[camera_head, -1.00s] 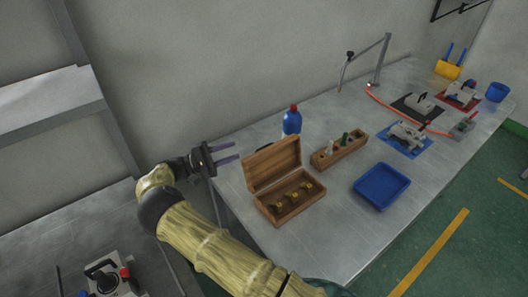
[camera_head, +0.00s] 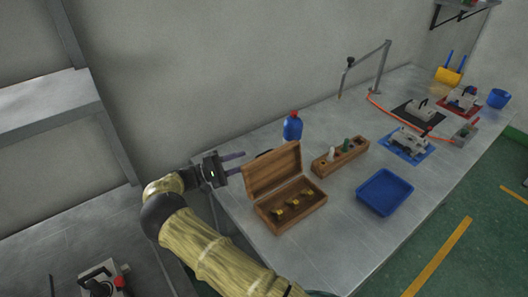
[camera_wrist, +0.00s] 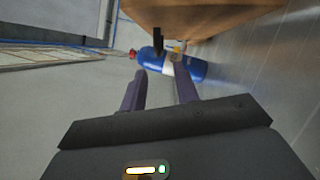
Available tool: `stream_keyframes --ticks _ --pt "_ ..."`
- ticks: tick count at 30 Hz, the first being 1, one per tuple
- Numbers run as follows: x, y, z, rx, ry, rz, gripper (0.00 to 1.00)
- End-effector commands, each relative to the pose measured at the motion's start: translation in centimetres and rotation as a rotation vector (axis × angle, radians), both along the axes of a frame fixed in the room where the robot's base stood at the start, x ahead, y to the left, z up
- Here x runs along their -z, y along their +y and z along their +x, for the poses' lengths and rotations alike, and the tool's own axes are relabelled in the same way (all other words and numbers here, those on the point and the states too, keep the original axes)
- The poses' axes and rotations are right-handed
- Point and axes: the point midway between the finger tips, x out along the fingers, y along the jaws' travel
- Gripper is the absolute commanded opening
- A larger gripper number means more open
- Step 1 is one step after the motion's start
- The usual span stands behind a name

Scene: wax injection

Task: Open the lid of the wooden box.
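The wooden box (camera_head: 290,213) stands on the metal table with its lid (camera_head: 272,170) raised and tilted back. Several small brass-coloured pieces lie inside it. My gripper (camera_head: 239,163) is just left of and behind the raised lid, with its fingers pointing right towards the back of it. In the wrist view the two fingers of my gripper (camera_wrist: 160,90) are apart with nothing between them. A wooden surface (camera_wrist: 200,14), apparently the box, fills the top of the wrist view. I cannot tell whether a finger touches the lid.
A blue bottle with a red cap (camera_head: 292,127) stands behind the box; it also shows in the wrist view (camera_wrist: 195,67). A wooden rack (camera_head: 340,158) and a blue tray (camera_head: 384,192) are to the right. Clamps and a lamp arm stand farther right. The front tabletop is clear.

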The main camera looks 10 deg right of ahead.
Motion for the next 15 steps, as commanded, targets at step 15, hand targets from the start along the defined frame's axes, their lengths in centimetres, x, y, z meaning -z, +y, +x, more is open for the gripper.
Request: stream_keyframes --ticks 15 --pt "-1.6 -8.1 0.4 0.001 0.001 0.0 0.31"
